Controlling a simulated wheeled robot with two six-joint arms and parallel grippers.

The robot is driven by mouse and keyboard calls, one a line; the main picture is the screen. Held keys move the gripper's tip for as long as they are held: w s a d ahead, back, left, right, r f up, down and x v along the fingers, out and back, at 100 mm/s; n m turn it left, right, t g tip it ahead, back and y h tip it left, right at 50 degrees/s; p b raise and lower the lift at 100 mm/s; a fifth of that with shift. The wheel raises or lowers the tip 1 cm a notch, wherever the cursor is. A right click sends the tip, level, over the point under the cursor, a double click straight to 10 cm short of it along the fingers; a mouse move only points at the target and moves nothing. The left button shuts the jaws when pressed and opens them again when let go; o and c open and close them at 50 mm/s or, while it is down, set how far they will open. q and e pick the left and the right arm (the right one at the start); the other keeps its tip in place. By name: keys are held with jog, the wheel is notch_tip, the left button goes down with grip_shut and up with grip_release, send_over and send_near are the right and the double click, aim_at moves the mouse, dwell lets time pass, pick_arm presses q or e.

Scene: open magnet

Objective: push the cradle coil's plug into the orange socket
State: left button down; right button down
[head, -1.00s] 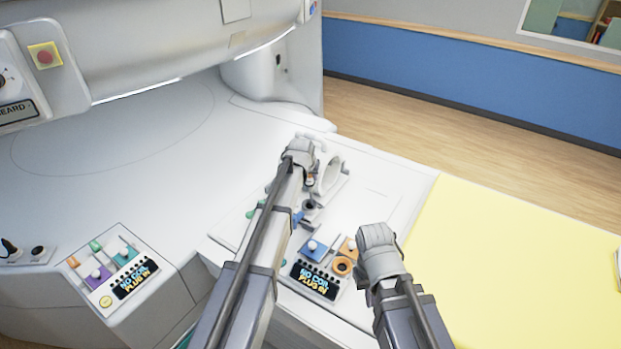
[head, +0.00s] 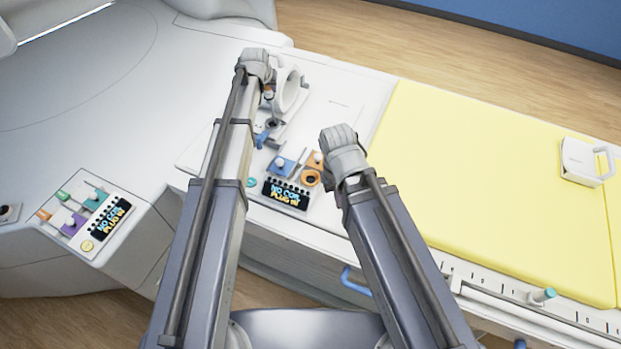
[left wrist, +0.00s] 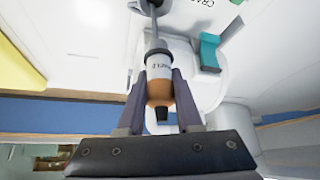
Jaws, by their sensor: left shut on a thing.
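The plug (left wrist: 159,91), with a white labelled sleeve and an orange part ending in a dark tip, is held between the fingers of my left gripper (left wrist: 160,80); a grey lead runs up from it in the left wrist view. In the head view my left gripper (head: 268,84) is beside the white ring-shaped cradle coil (head: 290,90), and my arm hides most of the plug. The orange socket (head: 311,178) is a round ring beside the display, nearer than the coil and apart from the plug. My right gripper (head: 338,140) is right of the socket, its fingers hidden.
The display (head: 287,194) reads "NO COIL PLUG IN". A blue panel with a knob (head: 280,167) lies left of the socket. A yellow mattress (head: 470,170) fills the right side, with a white handled block (head: 585,163) on it. A second panel (head: 85,222) stands left.

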pick_arm(q)
jog(key=shift+r+p, duration=0.3)
jog(key=shift+r, duration=0.35)
pick_arm(e)
jog(key=shift+r, duration=0.55)
pick_arm(q)
jog(key=shift+f, duration=0.1)
jog(key=shift+s+d, duration=0.15)
jog(key=shift+s, duration=0.1)
jog(key=s+d, duration=0.7)
jog(key=s, duration=0.4)
jog(key=s+d, duration=0.7)
jog(key=s, duration=0.5)
jog(key=shift+s+d, duration=0.15)
pick_arm(e)
jog(key=shift+w, duration=0.1)
